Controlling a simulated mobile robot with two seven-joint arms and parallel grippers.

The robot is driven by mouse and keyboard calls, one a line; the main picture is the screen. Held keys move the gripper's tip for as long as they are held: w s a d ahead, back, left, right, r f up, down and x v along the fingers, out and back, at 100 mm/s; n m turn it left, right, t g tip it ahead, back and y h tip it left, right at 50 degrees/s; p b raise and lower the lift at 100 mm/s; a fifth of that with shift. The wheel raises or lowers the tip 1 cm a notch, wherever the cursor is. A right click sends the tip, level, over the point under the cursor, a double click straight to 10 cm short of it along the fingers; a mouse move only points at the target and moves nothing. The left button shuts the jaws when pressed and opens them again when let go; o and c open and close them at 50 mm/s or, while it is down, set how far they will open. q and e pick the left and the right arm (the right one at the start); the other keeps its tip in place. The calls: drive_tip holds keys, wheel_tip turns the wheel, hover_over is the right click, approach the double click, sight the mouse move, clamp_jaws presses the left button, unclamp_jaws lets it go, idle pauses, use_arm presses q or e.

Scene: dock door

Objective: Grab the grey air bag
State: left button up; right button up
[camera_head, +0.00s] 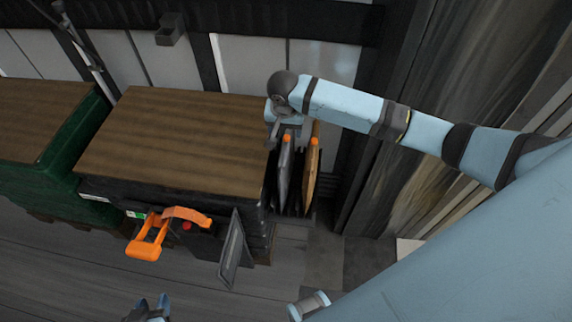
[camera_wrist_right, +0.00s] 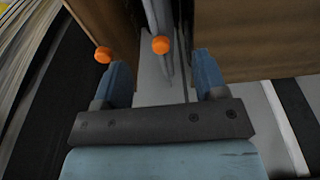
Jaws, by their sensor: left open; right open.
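The grey air bag (camera_head: 284,178) stands upright in a dark rack beside the wooden-topped stack, with an orange cap on top. In the right wrist view the grey air bag (camera_wrist_right: 155,78) is seen edge-on, its orange cap lying between the fingers. My right gripper (camera_wrist_right: 160,70) is open, with one finger on each side of the cap in that view; contact cannot be told. In the head view my right gripper (camera_head: 288,128) is just above the bag's top, partly hidden by its wrist. My left gripper (camera_head: 152,306) is open and empty at the bottom edge.
A brown bag (camera_head: 312,178) with an orange cap stands close to the right of the grey one. The wooden top (camera_head: 175,145) is bare. An orange-handled tool (camera_head: 148,242) and a dark panel (camera_head: 233,250) are at the stack's front. A green container (camera_head: 40,175) stands left.

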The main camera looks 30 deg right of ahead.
sight(286, 140)
drive_tip(key=f, duration=0.3)
drive_tip(key=w+d+f+b, duration=0.1)
drive_tip(key=f, duration=0.5)
drive_tip(key=shift+w+d, duration=0.15)
drive_tip(key=shift+w, duration=0.1)
drive_tip(key=shift+c, duration=0.2)
clamp_jaws()
